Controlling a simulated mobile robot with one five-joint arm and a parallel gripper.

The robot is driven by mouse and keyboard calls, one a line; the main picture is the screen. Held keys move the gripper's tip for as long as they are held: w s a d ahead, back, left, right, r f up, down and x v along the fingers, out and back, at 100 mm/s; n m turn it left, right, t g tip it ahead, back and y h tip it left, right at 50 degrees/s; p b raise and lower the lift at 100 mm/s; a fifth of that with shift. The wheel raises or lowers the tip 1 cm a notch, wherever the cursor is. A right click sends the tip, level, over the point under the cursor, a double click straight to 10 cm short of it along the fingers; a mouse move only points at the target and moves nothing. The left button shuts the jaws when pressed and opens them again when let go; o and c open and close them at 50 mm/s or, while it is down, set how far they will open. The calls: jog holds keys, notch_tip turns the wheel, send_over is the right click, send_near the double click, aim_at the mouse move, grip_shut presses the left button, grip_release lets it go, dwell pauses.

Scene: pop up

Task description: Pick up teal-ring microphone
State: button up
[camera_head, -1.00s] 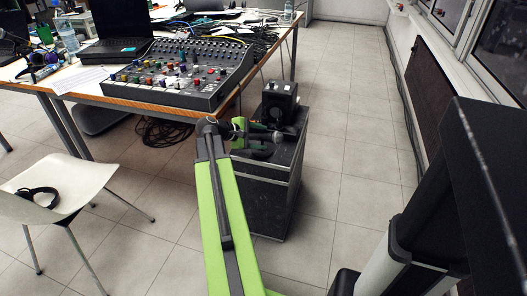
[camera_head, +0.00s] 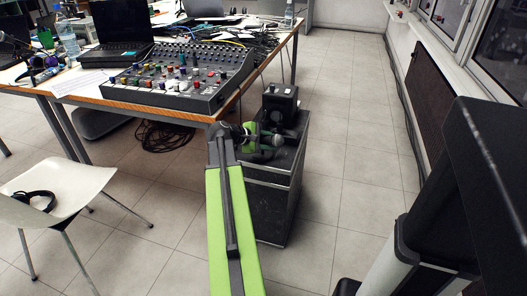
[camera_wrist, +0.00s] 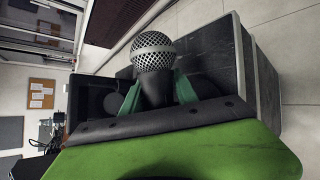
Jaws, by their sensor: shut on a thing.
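The microphone has a silver mesh head (camera_wrist: 153,50) and a dark body in the wrist view. It also shows small in the head view (camera_head: 276,140), above the top of a dark cabinet. My gripper (camera_wrist: 157,92) is shut on the dark body just below the mesh head, with a teal-green finger on each side. In the head view my gripper (camera_head: 262,142) is at the end of my green arm, over the cabinet top. The lower body of the microphone is hidden by my gripper. I cannot clearly make out a teal ring.
The dark cabinet (camera_head: 262,212) stands beside the desk and carries a black speaker box (camera_head: 280,103) behind my gripper. The desk holds a mixer (camera_head: 180,78), a laptop (camera_head: 122,32) and cables. A white chair (camera_head: 75,185) with headphones stands left. The floor right of the cabinet is clear.

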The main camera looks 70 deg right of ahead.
grip_shut()
jog(key=shift+r, duration=0.15)
